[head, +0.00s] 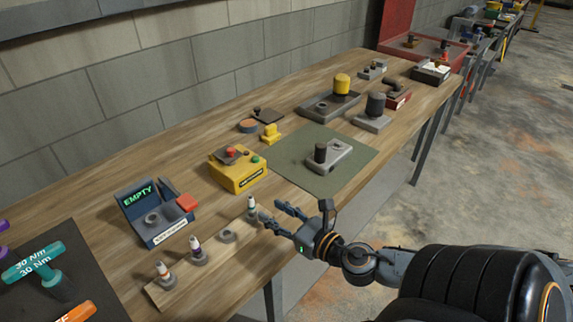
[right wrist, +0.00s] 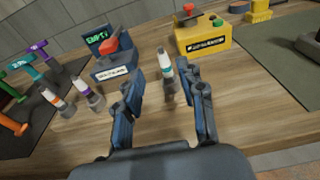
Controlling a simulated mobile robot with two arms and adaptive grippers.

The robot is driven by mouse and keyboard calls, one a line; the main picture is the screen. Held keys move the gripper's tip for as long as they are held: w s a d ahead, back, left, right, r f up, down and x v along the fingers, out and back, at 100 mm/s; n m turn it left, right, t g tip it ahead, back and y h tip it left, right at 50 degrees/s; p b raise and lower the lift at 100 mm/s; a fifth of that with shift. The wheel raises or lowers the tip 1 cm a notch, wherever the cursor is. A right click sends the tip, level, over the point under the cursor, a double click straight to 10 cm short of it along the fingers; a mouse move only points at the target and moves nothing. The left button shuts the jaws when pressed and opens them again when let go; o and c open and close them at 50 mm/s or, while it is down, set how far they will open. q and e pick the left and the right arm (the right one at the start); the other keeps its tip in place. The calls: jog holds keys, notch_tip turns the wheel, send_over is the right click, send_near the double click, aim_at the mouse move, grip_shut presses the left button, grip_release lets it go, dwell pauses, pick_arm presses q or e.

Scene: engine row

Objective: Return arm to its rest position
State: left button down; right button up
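My right gripper (head: 271,211) is at the front edge of the workbench, its fingers pointing left. It is open, and nothing is between its fingers in the head view. A small white-and-teal-banded piece (head: 252,206) stands upright on the wooden strip, just past the fingertips. In the right wrist view my right gripper (right wrist: 168,92) has its fingers spread, with the banded piece (right wrist: 166,68) standing ahead, in line with the gap. I cannot tell whether a finger touches it. My left gripper is not in view.
The wooden strip (head: 215,262) also holds an orange-banded piece (head: 162,272) and a purple-banded piece (head: 197,248). Behind it are a box reading EMPTY (head: 152,216) and a yellow button box (head: 238,172). A green mat (head: 355,165) lies right. Space right of the bench is open floor.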

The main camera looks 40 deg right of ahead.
jog(key=s, duration=0.3)
jog(key=shift+s+d+r, duration=0.1)
jog(key=shift+r, duration=0.15)
